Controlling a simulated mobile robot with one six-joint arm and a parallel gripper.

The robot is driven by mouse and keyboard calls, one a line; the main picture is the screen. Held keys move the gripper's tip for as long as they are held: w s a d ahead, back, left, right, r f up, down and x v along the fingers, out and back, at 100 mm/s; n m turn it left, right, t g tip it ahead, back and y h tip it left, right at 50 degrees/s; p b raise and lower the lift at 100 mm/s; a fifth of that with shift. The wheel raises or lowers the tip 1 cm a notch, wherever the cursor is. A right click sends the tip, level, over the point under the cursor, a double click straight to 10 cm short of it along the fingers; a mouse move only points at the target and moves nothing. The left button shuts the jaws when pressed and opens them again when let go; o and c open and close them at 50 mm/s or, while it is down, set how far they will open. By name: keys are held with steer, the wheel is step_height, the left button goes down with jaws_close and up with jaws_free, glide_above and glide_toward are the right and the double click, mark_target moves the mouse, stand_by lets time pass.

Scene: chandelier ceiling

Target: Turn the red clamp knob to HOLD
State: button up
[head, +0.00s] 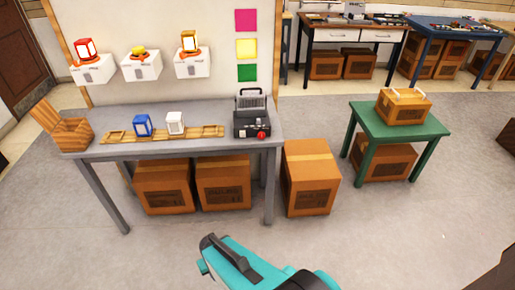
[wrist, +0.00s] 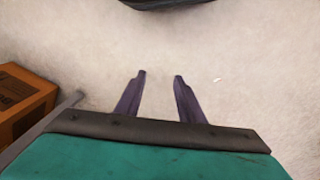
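The red clamp knob (head: 262,135) is on the front right of a dark grey machine (head: 249,118) at the right end of the grey table. The knob is small here, and its labels and setting cannot be read. In the head view my gripper (head: 208,242) is low in the foreground, in front of the table and well apart from the knob. In the wrist view its two fingers (wrist: 160,75) are spread with bare floor between them, so it is open and empty. The knob does not show in the wrist view.
The grey table (head: 190,147) also bears a wooden rack (head: 205,131) with blue and white lanterns and a wooden box (head: 70,132). Cardboard boxes stand under it, and one (head: 309,178) stands beside its right leg. A green table (head: 400,122) stands right.

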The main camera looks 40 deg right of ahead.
steer(key=s+a+n+g, duration=0.1)
steer(key=s+a+g, duration=0.2)
steer(key=s, duration=0.3)
steer(key=s+a+r+n+g, duration=0.1)
steer(key=s+a+n+g, duration=0.1)
steer(key=s+a, duration=0.3)
steer(key=shift+s+g, duration=0.4)
steer(key=shift+s, duration=0.55)
steer(key=shift+r, duration=0.1)
steer(key=shift+c, duration=0.5)
